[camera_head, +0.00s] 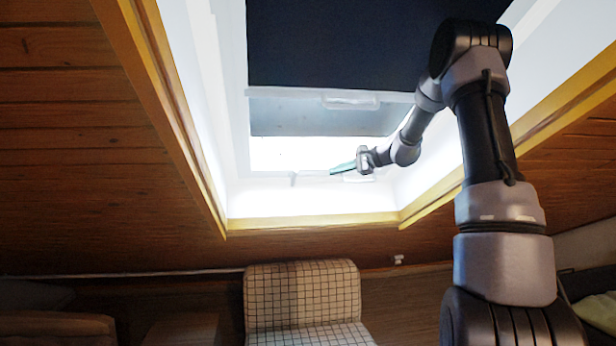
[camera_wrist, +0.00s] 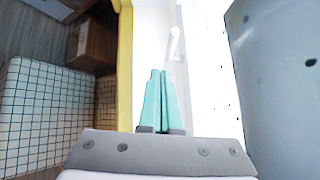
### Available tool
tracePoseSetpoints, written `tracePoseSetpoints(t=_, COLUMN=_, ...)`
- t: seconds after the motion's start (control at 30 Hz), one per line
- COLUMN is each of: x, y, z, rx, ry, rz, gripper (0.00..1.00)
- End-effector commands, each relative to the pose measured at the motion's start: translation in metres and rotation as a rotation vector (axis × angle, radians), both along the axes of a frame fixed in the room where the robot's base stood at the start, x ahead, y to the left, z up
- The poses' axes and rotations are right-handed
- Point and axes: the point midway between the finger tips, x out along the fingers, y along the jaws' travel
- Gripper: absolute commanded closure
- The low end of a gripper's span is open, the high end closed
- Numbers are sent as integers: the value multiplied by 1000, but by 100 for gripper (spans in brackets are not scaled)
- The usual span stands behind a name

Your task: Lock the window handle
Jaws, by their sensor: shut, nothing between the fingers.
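The window (camera_head: 270,155) is a bright roof window with a white frame, set in a sloping wooden ceiling. The window handle (camera_head: 294,179) is small and white, at the frame's lower edge; in the wrist view it (camera_wrist: 175,42) stands just ahead and slightly right of my fingertips. My gripper (camera_head: 333,171) has teal fingers and reaches in from the right, low in the window opening. In the wrist view its fingers (camera_wrist: 160,74) are together with nothing between them. I cannot tell whether the tips touch the handle.
A dark blind (camera_head: 360,45) covers the upper window, with a white bar (camera_head: 350,103) below it. Yellow wooden trim (camera_head: 310,221) edges the recess. A checked chair (camera_head: 302,298) stands below. In the wrist view a grey panel (camera_wrist: 280,70) lies close on the right.

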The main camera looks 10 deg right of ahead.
Motion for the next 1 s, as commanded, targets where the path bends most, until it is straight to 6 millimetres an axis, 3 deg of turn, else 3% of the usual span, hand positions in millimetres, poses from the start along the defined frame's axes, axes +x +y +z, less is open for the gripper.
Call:
tracePoseSetpoints(t=0.2, x=22, y=-18, z=-6, rx=73, ry=-8, rz=-41, gripper=100)
tracePoseSetpoints(t=0.57, x=23, y=-19, z=-7, rx=76, ry=-8, rz=-43, gripper=100)
tracePoseSetpoints(t=0.77, x=35, y=-6, z=-11, rx=78, ry=-8, rz=-41, gripper=100)
tracePoseSetpoints(t=1.0, x=68, y=29, z=-24, rx=76, ry=-7, rz=-39, gripper=100)
